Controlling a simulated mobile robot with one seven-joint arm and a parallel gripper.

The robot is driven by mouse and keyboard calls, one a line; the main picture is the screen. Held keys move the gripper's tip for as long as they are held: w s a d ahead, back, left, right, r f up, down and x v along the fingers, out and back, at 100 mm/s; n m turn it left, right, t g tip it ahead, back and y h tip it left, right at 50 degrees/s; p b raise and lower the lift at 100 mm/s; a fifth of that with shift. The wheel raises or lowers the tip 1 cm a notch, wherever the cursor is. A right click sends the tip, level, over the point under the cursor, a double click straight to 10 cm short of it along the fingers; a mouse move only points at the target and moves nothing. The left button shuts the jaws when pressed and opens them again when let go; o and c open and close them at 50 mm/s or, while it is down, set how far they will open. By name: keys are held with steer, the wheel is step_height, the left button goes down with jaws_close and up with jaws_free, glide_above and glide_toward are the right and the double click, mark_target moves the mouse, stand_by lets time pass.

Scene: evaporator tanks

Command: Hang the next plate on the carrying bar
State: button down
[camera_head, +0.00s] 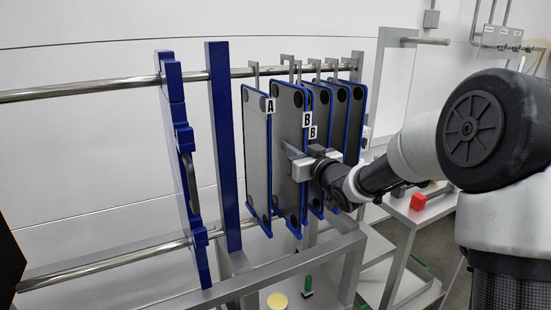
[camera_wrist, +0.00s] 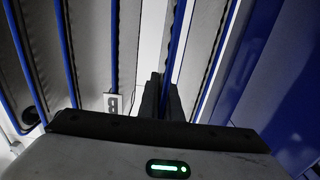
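Several grey plates with blue edges hang by hooks from the upper carrying bar (camera_head: 110,90) in the head view. The leftmost is the plate labelled A (camera_head: 256,150). Beside it hangs the front plate labelled B (camera_head: 288,125). A second plate labelled B (camera_head: 318,110) is close behind. My gripper (camera_head: 297,160) is at the near edge of the front B plate, at mid height. In the wrist view its dark fingers (camera_wrist: 164,95) are close together with a thin blue plate edge (camera_wrist: 177,45) between them. The fingertip contact is partly hidden.
A blue upright (camera_head: 223,150) and a thick blue plate with a handle (camera_head: 180,160) stand left of the plates. The bar between them is bare. A lower rail (camera_head: 100,266) runs below. A bench with a red item (camera_head: 418,202) stands right.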

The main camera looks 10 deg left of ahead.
steer(key=shift+s+d+r, duration=0.1)
steer(key=shift+s+d, duration=0.05)
steer(key=shift+s, duration=0.05)
stand_by(0.3)
steer(key=v, duration=1.6)
steer(key=shift+p, duration=0.4)
